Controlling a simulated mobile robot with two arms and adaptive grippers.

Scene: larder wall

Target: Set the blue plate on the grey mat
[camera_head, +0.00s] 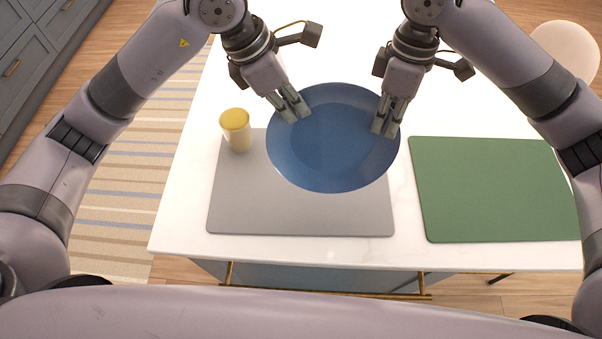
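The blue plate (335,150) is a round, shallow dish. In the head view it overlaps the far right part of the grey mat (285,212) and reaches past the mat's far edge. My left gripper (292,112) is at the plate's far left rim, its fingers close together on it. My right gripper (384,128) is at the right rim, its fingers also close together on it. Both look shut on the rim. I cannot tell whether the plate's underside touches the mat or is held a little above it.
A cup-like jar with a yellow top (236,130) stands at the mat's far left corner, close to the plate. A green mat (492,190) lies to the right on the white table (185,215). A pale round seat (566,50) is beyond the table's right side.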

